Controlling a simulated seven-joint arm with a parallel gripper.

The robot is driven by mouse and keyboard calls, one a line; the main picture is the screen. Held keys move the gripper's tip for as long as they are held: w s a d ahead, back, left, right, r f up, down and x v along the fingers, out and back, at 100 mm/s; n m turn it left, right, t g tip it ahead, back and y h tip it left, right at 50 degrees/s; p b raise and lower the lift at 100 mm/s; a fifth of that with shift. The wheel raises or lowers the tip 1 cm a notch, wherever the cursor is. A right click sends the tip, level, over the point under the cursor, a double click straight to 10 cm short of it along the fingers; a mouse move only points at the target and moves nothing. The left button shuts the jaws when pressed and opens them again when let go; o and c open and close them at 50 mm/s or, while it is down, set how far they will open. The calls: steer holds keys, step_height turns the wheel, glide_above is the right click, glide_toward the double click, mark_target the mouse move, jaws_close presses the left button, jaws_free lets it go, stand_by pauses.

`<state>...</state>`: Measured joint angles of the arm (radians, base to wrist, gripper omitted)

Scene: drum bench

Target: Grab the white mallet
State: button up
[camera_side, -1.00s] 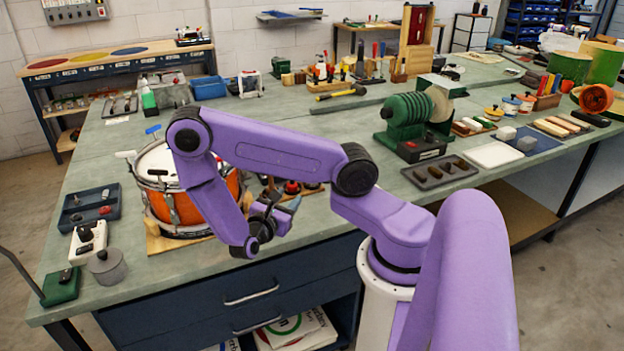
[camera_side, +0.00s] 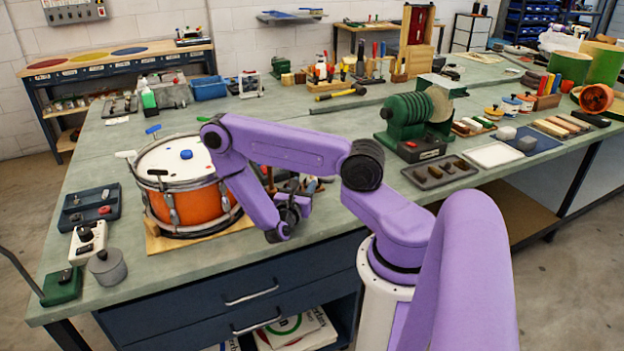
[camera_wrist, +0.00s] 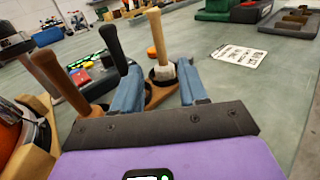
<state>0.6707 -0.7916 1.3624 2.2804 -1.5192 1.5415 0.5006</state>
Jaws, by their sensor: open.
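In the wrist view, a mallet with a pale head (camera_wrist: 163,72) and a light wooden handle stands handle-up in a wooden holder (camera_wrist: 158,96). It looks like the white mallet. My gripper (camera_wrist: 160,82) is open, its two blue fingers on either side of the mallet's head in the picture. I cannot tell whether they touch it or how far off it is. A black-handled tool (camera_wrist: 114,45) and a brown-handled tool (camera_wrist: 58,82) stand to its left. In the side view, my gripper (camera_side: 304,192) is low over the bench, right of the drum, and mostly hides the holder.
An orange drum (camera_side: 200,207) with a white head stands on a wooden board to the left. A green machine (camera_side: 408,118) stands at the back right. In the wrist view, a printed white card (camera_wrist: 238,55) lies right of the mallet, and the bench around it is clear.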

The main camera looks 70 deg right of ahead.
steer(key=shift+w+d, duration=0.15)
steer(key=shift+d, duration=2)
steer(key=shift+w+d, duration=0.1)
steer(key=shift+d, duration=2.05)
jaws_close()
